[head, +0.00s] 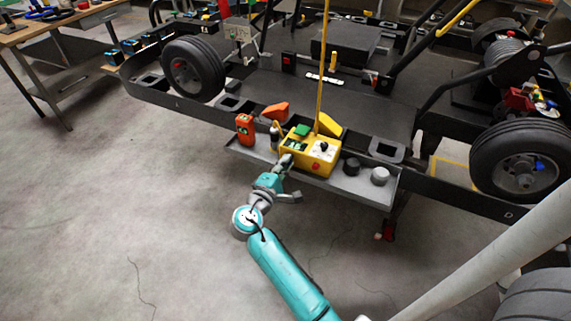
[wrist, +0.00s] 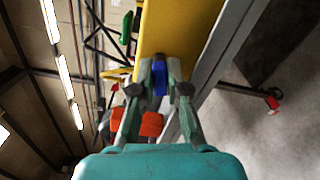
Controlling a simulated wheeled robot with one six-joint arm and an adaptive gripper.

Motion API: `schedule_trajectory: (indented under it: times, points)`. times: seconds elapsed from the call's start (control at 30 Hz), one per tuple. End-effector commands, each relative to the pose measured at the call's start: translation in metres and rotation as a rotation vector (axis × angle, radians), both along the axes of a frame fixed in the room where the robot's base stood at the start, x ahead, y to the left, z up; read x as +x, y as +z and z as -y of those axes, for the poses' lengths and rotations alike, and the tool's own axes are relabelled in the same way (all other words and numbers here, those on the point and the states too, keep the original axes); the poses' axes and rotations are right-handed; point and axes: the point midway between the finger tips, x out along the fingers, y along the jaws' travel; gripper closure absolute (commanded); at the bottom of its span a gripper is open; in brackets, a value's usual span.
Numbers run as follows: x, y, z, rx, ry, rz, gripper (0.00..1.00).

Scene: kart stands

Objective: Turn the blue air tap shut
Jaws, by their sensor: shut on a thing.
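The blue air tap (wrist: 160,82) sits on the end of a yellow box (wrist: 175,25), between my fingertips in the wrist view. My gripper (wrist: 160,68) is shut on it, one finger on each side. In the head view the yellow box (head: 318,165) stands on a grey shelf in front of the kart. My gripper (head: 286,161) reaches its front left side there. The tap cannot be made out in the head view, where the gripper covers that spot.
The grey shelf (head: 345,184) also holds an orange-red device (head: 244,129) at left, and a black knob (head: 351,166) and grey knob (head: 380,176) at right. A yellow pole (head: 323,70) rises behind the box. The floor at left (head: 110,200) is clear.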

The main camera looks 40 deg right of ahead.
Motion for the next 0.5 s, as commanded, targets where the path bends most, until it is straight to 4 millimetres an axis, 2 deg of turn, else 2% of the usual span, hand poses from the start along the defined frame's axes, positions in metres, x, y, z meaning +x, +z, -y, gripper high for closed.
schedule_trajectory:
  times: [0.2,0.5]
  points:
    - [-0.0003,-0.0003,-0.0003,0.051,0.0,0.139,1.0]
    - [-0.0003,0.0001,-0.0003,0.092,0.0,0.248,1.0]
